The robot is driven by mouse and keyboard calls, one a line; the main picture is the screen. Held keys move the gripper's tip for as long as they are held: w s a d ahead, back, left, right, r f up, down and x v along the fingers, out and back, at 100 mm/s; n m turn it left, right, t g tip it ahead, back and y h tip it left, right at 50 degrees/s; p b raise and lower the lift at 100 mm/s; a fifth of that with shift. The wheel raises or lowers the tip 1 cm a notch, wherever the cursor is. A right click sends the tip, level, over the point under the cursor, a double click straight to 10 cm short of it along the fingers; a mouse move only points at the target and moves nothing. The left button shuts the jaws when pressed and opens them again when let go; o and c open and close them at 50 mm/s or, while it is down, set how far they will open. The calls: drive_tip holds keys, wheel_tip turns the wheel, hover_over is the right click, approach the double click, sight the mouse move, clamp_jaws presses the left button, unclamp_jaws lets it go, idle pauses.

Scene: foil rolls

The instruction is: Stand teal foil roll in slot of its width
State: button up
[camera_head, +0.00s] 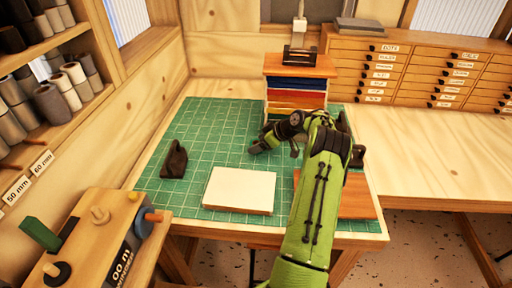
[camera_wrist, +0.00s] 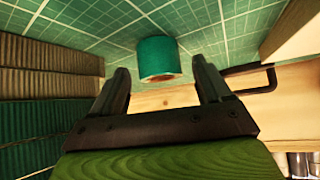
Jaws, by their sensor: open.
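The teal foil roll (camera_wrist: 160,57) shows in the wrist view on the green cutting mat (camera_wrist: 100,20), with a pale end face towards the camera. I cannot pick it out in the head view, where my arm covers part of the mat (camera_head: 205,125). My gripper (camera_wrist: 160,68) is open, its two fingers on either side of the roll in the picture; I cannot tell whether they touch it. Rolls stand in the left shelf (camera_head: 60,117), whose labels read 50 mm and 60 mm. Which slot fits the teal roll cannot be told here.
A white block (camera_head: 240,190) and a dark brown object (camera_head: 174,160) lie on the mat. A stack of coloured layers (camera_head: 296,95) under a wooden top stands at the back. A wooden winder (camera_head: 95,245) is front left. The right bench (camera_head: 440,150) is clear.

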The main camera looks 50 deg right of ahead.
drive_tip(key=shift+s+r, duration=0.1)
drive_tip(key=shift+c, duration=1.4)
drive_tip(key=c, duration=1)
drive_tip(key=shift+o, duration=0.2)
wheel_tip(320, 180, up, 10)
drive_tip(key=p, duration=0.1)
